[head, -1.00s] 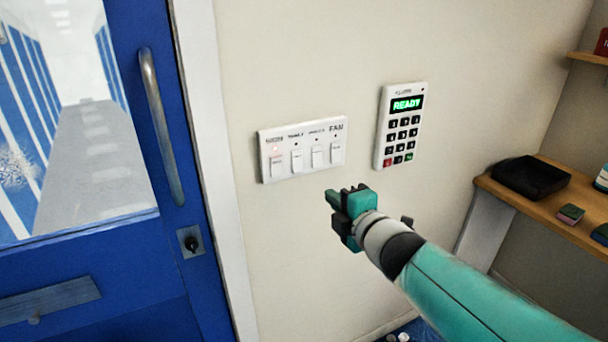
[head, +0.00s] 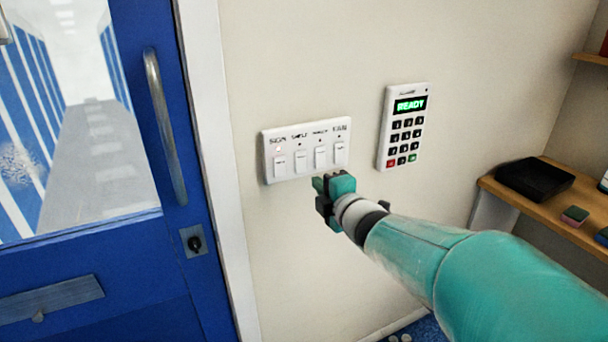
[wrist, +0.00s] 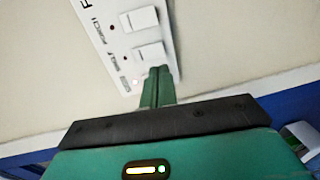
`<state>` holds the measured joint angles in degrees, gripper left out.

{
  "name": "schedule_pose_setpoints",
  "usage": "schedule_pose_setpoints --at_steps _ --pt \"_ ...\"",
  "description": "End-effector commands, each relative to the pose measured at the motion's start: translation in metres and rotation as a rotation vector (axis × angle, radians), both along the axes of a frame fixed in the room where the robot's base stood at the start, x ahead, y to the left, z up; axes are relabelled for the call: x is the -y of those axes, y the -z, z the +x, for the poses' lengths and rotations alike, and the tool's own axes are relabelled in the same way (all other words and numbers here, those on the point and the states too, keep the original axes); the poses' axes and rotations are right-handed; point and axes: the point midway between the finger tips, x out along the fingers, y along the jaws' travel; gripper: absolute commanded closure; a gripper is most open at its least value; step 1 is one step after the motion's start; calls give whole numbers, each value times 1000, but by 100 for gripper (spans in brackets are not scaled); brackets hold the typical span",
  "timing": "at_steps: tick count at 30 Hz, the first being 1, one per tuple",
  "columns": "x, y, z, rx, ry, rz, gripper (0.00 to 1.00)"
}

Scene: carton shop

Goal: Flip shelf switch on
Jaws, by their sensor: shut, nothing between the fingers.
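A white switch panel (head: 307,174) is on the wall with several rocker switches in a row. Its blurred labels seem to read SIGN, SHELF, PORCH and FAN from left to right. My gripper (head: 318,184) is shut and empty at the panel's lower edge. In the wrist view, my shut fingers (wrist: 157,80) overlap the panel's near end, below two visible rockers, and hide part of it. I cannot tell whether they touch it.
A white keypad (head: 403,130) showing READY is on the wall right of the panel. A blue door (head: 130,262) with a long handle (head: 164,125) is on the left. A wooden shelf (head: 540,205) with a black tray (head: 535,178) is on the right. The wall below the panel is bare.

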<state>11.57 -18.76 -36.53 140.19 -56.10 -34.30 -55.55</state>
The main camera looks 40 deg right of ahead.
Motion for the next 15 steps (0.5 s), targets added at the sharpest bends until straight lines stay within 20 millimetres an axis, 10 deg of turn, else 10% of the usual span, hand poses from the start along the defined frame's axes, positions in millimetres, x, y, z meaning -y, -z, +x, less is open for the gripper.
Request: schedule_pose_setpoints --at_steps 15 --pt "18 9 61 -2 0 0 100"
